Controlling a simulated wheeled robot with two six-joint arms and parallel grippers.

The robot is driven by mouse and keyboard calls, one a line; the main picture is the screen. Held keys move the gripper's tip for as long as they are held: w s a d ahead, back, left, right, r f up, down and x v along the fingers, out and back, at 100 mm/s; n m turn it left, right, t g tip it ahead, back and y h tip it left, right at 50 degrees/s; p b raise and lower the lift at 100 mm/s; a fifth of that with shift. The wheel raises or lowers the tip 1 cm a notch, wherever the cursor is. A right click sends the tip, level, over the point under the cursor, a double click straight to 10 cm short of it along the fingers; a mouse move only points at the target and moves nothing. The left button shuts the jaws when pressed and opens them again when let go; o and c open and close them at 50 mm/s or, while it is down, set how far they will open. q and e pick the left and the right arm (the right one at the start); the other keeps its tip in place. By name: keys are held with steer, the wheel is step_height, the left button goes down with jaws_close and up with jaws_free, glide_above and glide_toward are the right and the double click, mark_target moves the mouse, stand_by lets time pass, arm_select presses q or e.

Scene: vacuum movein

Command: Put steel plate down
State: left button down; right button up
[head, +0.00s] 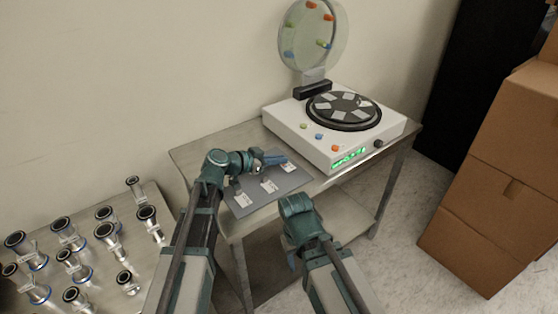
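A flat grey steel plate (258,205) with white labelled pieces on it lies at, or just above, the top of the metal table, in front of the white machine. I cannot tell whether it touches the tabletop. My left gripper (268,162) is over the plate's far edge, pointing right. Its fingers overlap the plate in this view, and whether they grip it is unclear. My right gripper (291,261) is low, in front of the table's near edge and apart from the plate. It is mostly hidden behind its own arm.
The white machine (308,150) with a round black platter (344,124) and raised clear lid (308,38) fills the table's (195,155) right part. A lower bench (163,203) at left holds several metal fittings (106,232). Cardboard boxes (508,155) stand at right.

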arm_select(q)
steer(key=shift+s+d+f, duration=0.1)
steer(key=shift+s+f, duration=0.35)
steer(key=c, duration=1.1)
jaws_free()
steer(key=shift+s+f+b, duration=0.1)
steer(key=shift+b, duration=0.25)
steer(key=shift+o, duration=0.3)
steer(key=shift+s, duration=0.1)
steer(key=shift+d, duration=0.1)
steer(key=shift+s, duration=0.1)
steer(key=shift+r+p, duration=0.3)
steer(key=shift+p, duration=0.05)
steer(key=shift+w+r+p, duration=0.25)
steer(key=shift+r+p, duration=0.05)
steer(key=shift+p, duration=0.25)
steer(key=p+v, duration=0.1)
steer(key=v, duration=0.2)
steer(key=p+v, duration=0.1)
steer(key=v, duration=0.3)
steer(key=p+v, duration=0.2)
steer(key=v, duration=0.2)
steer(key=shift+w+a+r, duration=0.15)
steer(key=shift+w+a, duration=0.1)
steer(key=shift+w, duration=0.1)
steer(key=shift+s+a+r, duration=0.1)
steer(key=shift+s+a, duration=0.05)
steer(key=shift+a, duration=0.15)
